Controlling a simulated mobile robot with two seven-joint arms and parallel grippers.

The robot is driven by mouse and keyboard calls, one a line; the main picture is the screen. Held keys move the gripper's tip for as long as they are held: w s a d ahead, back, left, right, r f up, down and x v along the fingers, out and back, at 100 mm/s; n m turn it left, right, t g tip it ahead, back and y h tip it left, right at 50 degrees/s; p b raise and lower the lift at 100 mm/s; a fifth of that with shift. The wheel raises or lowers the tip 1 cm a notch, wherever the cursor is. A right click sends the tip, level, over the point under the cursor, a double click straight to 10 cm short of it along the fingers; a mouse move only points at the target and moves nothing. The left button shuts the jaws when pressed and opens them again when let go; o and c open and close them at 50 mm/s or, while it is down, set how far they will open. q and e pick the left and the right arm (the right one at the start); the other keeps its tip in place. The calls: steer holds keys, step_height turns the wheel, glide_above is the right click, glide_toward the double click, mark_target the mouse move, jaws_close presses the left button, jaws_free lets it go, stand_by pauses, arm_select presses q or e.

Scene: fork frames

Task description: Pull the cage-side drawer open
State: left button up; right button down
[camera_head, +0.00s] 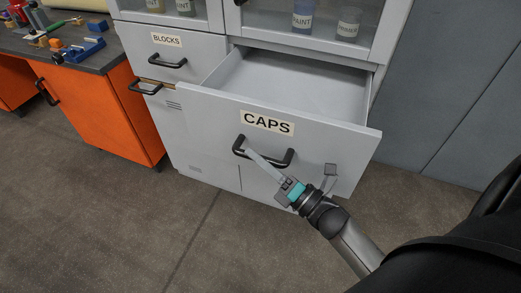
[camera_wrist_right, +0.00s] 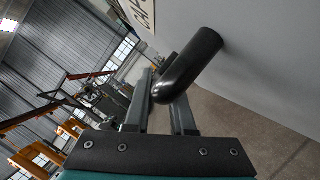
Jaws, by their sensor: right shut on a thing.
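The CAPS drawer (camera_head: 220,112) is a wide grey drawer in a grey cabinet. It stands well out from the cabinet, and its inside looks empty. Its black bar handle (camera_head: 277,163) is on the front below the label, and it fills the middle of the right wrist view (camera_wrist_right: 188,68). My right gripper (camera_head: 251,153) reaches up from the lower right and is shut on this handle, near its left end. In the right wrist view the handle lies between the two grey fingers. My left gripper is not in view.
A BLOCKS drawer (camera_head: 188,68) is at the upper left of the cabinet, with another black handle (camera_head: 146,88) below it. Glass-fronted shelves above hold paint jars (camera_head: 302,17). An orange workbench (camera_head: 102,112) with tools stands at left. The floor (camera_head: 100,220) in front is clear.

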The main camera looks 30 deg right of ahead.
steer(key=c, duration=0.8)
jaws_free()
steer(key=shift+o, duration=0.2)
steer(key=shift+s, duration=0.1)
steer(key=v, duration=1.5)
